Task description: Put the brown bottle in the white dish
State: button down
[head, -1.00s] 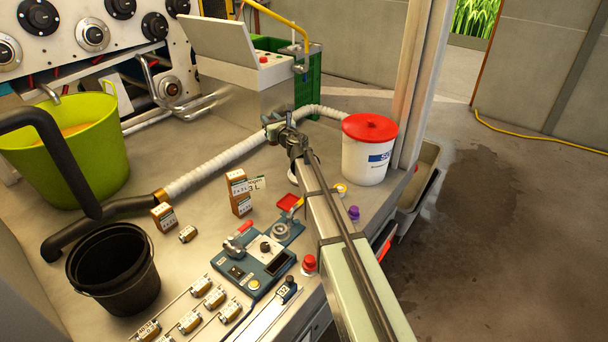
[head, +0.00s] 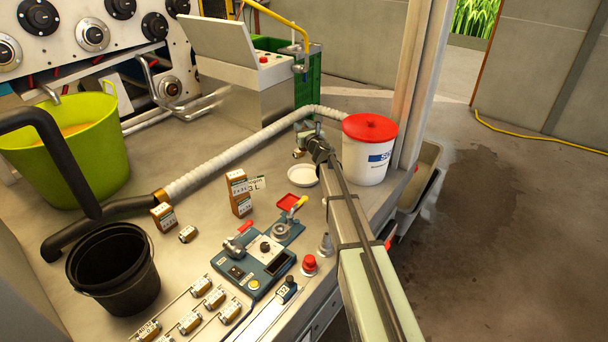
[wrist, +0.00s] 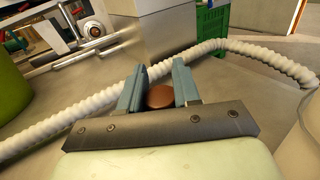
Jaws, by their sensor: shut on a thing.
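My gripper (wrist: 160,88) is shut on the brown bottle (wrist: 161,96); only its round brown top shows between the two blue fingers in the wrist view. In the head view my gripper (head: 303,140) is held up left of the red-lidded bucket, with a small brownish part of the bottle (head: 298,154) under it. The white dish (head: 302,176) lies empty on the bench, just below the gripper in the picture. I cannot tell how high the bottle is above the bench. The dish is not visible in the wrist view.
A white bucket with a red lid (head: 369,148) stands right of the gripper. A pale ribbed hose (head: 235,150) runs behind it. Brown cartons (head: 238,192) and a blue control panel (head: 262,258) are left of and below the dish. My forearm hides part of the bench's right edge.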

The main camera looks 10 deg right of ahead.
aim_at(305, 150)
notch_tip(305, 150, down, 14)
jog(key=shift+r, duration=0.1)
dwell(0.6)
jog(key=c, duration=0.8)
grip_release()
jog(key=shift+s, duration=0.3)
jog(key=shift+v, duration=1.25)
jog(key=shift+r, duration=3.5)
jog(key=shift+o, duration=0.2)
